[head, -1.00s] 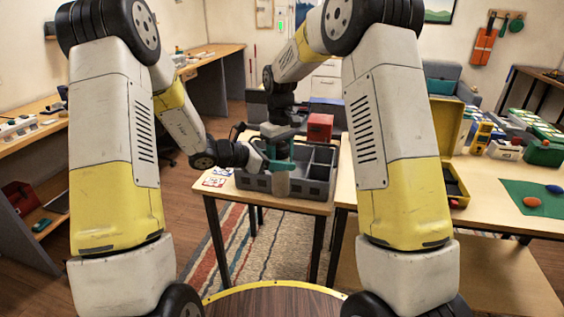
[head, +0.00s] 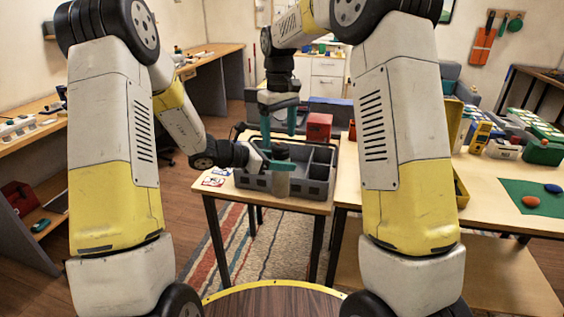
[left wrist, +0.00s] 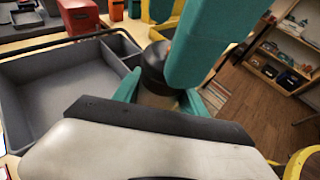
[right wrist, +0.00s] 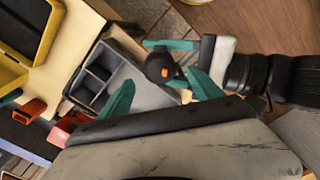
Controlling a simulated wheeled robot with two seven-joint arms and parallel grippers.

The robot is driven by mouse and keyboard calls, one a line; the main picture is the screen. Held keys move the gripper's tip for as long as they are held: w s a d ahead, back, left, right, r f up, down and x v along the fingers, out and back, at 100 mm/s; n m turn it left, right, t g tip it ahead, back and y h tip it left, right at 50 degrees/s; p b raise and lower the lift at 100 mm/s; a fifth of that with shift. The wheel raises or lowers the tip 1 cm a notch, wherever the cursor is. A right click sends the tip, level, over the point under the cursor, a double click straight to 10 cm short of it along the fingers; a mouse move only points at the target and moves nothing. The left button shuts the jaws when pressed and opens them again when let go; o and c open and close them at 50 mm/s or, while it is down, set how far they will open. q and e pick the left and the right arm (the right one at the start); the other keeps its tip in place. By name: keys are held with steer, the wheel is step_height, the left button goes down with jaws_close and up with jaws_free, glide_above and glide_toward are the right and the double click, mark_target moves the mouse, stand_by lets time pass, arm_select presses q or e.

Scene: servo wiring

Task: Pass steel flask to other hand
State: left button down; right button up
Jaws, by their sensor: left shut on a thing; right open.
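The steel flask (head: 281,182) stands upright with a dark cap, at the front of the grey divided tray in the head view. My left gripper (head: 268,164) is shut on it from the left. In the left wrist view the flask's dark cap (left wrist: 154,62) and part of its body show between my left fingers (left wrist: 160,97). My right gripper (head: 281,118) is open above the flask, its teal fingers pointing down. In the right wrist view the flask's cap (right wrist: 160,64), with an orange mark, lies beyond my open right fingers (right wrist: 162,92), which are clear of it.
The grey tray (head: 318,190) with compartments sits on a small table. A red box (head: 319,126) stands behind it. Flat cards (head: 214,180) lie to the left of the tray. The table on the right carries several boxes and a green mat (head: 520,203).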

step_height(320, 180, up, 3)
steer(key=shift+r, duration=0.1)
steer(key=s+d+r+m+t+y, duration=0.1)
steer(key=s+d+r+m, duration=0.1)
steer(key=s+d, duration=0.35)
steer(key=s+d+r+m+t, duration=0.1)
steer(key=s+d+r+t, duration=0.15)
steer(key=s, duration=0.55)
steer(key=s+d+r+m+t+y, duration=0.1)
steer(key=s+d+r+m, duration=0.15)
steer(key=s, duration=0.45)
steer(key=s+d+f+m+t, duration=0.1)
steer(key=s+f+m, duration=0.1)
steer(key=s, duration=0.6)
steer(key=shift+d+f+t, duration=0.35)
steer(key=shift+f, duration=0.25)
